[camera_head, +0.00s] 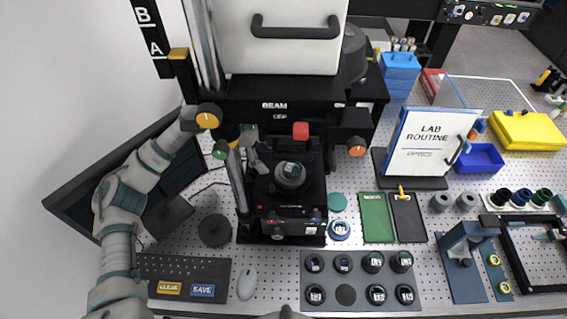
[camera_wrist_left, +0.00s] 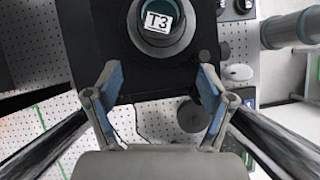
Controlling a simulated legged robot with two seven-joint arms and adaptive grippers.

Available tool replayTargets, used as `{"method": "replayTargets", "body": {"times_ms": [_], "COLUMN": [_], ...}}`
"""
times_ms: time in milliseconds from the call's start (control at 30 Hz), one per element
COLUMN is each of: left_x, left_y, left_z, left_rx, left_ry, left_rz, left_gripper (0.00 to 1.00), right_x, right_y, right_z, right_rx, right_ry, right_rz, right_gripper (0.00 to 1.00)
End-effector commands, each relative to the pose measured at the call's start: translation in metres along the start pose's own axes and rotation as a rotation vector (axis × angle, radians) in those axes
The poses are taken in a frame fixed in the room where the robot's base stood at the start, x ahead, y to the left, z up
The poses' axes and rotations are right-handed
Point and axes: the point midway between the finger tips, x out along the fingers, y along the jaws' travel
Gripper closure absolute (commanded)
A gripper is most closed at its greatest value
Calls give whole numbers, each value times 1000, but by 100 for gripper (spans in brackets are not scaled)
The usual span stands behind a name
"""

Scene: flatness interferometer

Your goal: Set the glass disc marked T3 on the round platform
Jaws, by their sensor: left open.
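The glass disc marked T3 (camera_wrist_left: 160,20) shows its white label in the left wrist view. It lies on the round platform (camera_wrist_left: 141,36), inside a pale ring. In the head view the disc (camera_head: 291,170) sits on the grey round platform (camera_head: 290,184) in the black instrument. My left gripper (camera_head: 262,157) is just left of the platform. In the left wrist view its blue-padded fingers (camera_wrist_left: 158,78) are spread, with nothing between them, apart from the disc. My right gripper does not show.
A grey rack (camera_head: 392,280) holds several labelled discs and one unlabelled dark round place. Another disc (camera_head: 340,230) lies right of the instrument. The instrument's housing and knobs (camera_head: 357,146) crowd the platform. A keyboard (camera_head: 190,268) and mouse (camera_head: 247,283) lie front left.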

Motion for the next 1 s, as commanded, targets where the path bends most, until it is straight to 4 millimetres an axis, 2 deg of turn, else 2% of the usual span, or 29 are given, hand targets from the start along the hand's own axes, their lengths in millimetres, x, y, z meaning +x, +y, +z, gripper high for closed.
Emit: {"method": "replayTargets", "body": {"times_ms": [33, 100, 333, 1000], "left_x": [-4, -12, -31, -35], "left_y": [1, 1, 0, 0], "left_z": [-14, -28, -57, -63], "left_rx": [-6, -5, -2, -7], "left_ry": [0, 0, 1, -17], "left_rz": [3, 3, 1, 5], "left_gripper": [19, 19, 19, 19], "right_x": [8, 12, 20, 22], "right_y": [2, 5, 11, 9], "right_z": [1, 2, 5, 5], "right_rx": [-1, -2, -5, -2], "right_ry": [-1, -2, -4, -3], "right_rz": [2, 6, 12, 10], "right_gripper": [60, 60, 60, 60]}}
